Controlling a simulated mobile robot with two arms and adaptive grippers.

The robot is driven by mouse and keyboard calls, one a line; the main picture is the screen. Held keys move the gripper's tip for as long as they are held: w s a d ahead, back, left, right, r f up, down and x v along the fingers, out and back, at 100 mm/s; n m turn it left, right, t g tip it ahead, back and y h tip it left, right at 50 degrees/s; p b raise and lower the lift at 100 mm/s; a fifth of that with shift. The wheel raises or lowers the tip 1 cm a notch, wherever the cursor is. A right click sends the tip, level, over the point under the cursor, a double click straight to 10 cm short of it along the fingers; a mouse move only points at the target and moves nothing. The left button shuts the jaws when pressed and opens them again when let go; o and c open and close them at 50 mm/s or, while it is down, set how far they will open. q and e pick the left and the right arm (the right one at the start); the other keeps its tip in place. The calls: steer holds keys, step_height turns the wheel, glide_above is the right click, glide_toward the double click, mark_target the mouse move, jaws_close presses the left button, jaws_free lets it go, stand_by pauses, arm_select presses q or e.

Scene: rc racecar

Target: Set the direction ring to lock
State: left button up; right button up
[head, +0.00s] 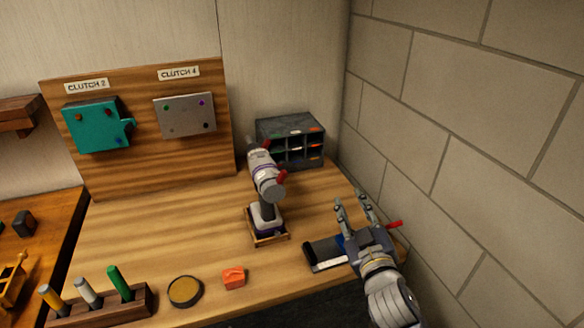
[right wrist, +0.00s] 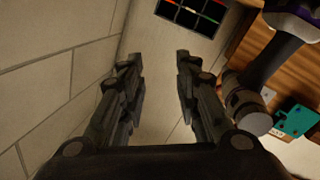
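A power driver (head: 265,175) with a grey, white and purple body, a dark handle and red parts stands upright on a small wooden stand (head: 284,239) on the bench. It also shows at the right of the right wrist view, with its grey round nose (right wrist: 254,122). I cannot make out the direction ring or its setting at this size. My right gripper (head: 350,199) is open and empty, to the right of the driver and apart from it. Its two spread fingers also show in the right wrist view (right wrist: 157,60). My left gripper is not in view.
A dark and white item (head: 325,254) lies beside my right gripper. A grey compartment box (head: 290,124) stands behind the driver. A brick wall (head: 470,130) bounds the right. An orange block (head: 233,277), round tin (head: 185,291) and wooden rack (head: 140,306) line the front.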

steer(key=w+a+r+n+t+y, duration=0.1)
steer(key=a+r+n+y, duration=0.2)
steer(key=r, duration=0.3)
steer(key=w+a+r+n+t+y, duration=0.1)
steer(key=a+r+n+t+y, duration=0.15)
steer(key=r, duration=0.35)
steer(key=s+a+r+n+g+y, duration=0.3)
steer(key=a+r+n+g+y, duration=0.65)
steer(key=n+y, duration=0.45)
steer(key=n+g+h, duration=0.9)
steer(key=n+h, duration=0.4)
steer(key=h, duration=0.1)
glide_toward(285, 172)
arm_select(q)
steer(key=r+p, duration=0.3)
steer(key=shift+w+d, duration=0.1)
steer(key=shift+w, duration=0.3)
arm_select(e)
steer(key=x, duration=0.8)
steer(key=shift+w+a+f, duration=0.15)
steer(key=shift+w+f, duration=0.05)
steer(key=shift+f, duration=0.15)
jaws_close()
